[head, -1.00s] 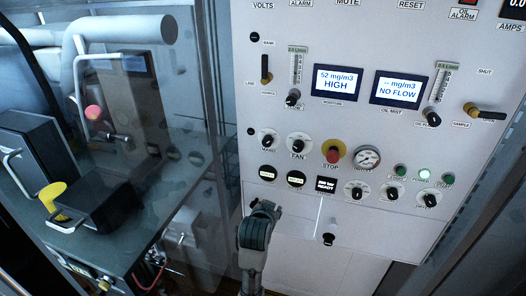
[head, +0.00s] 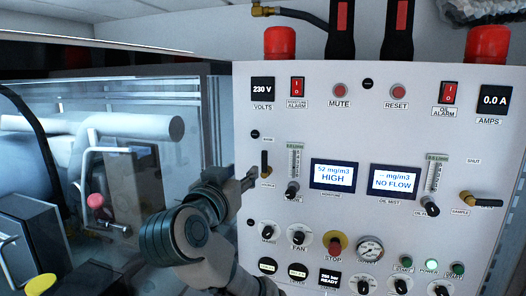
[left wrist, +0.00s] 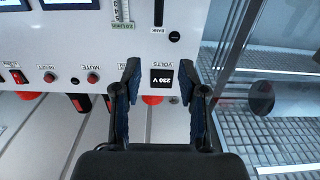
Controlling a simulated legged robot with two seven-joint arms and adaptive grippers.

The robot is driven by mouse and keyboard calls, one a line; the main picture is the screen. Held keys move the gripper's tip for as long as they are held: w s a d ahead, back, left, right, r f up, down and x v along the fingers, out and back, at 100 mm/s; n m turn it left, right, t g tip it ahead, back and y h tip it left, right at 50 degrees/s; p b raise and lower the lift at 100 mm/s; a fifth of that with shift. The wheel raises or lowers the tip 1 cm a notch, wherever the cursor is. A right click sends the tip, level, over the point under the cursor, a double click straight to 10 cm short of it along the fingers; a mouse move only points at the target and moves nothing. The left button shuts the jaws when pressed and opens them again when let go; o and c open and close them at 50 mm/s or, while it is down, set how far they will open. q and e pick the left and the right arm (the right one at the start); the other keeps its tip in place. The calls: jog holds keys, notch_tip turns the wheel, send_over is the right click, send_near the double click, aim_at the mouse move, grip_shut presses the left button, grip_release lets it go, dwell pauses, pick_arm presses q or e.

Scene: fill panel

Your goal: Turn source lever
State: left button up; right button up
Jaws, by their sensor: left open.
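The source lever (head: 265,160) is a black handle on a brass base, at the left of the white panel below the BANK label. Its handle stands upright. Its dark end also shows at the top edge of the left wrist view (left wrist: 158,12), where the panel appears upside down. My left gripper (head: 250,179) is just left of and below the lever in the head view, its fingers pointing at the panel. My right gripper is not in view.
The panel carries knobs, gauges, two screens and a red STOP button (head: 335,242). A second lever (head: 485,199) sits at its right side. Red lamps (head: 289,42) stand on top. Left of the panel, glass encloses pipes and a red-knobbed handle (head: 95,201).

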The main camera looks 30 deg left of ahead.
aim_at(262, 153)
pick_arm(q)
jog(key=p+x, duration=0.2)
jog(key=x, duration=0.3)
jog(key=p+x, duration=0.2)
jog(key=x, duration=0.3)
jog(key=p+x, duration=0.2)
jog(key=x, duration=0.4)
jog(key=shift+w+d+f, duration=0.2)
jog(key=shift+f, duration=0.05)
jog(key=shift+a, duration=0.15)
jog(key=shift+a, duration=0.1)
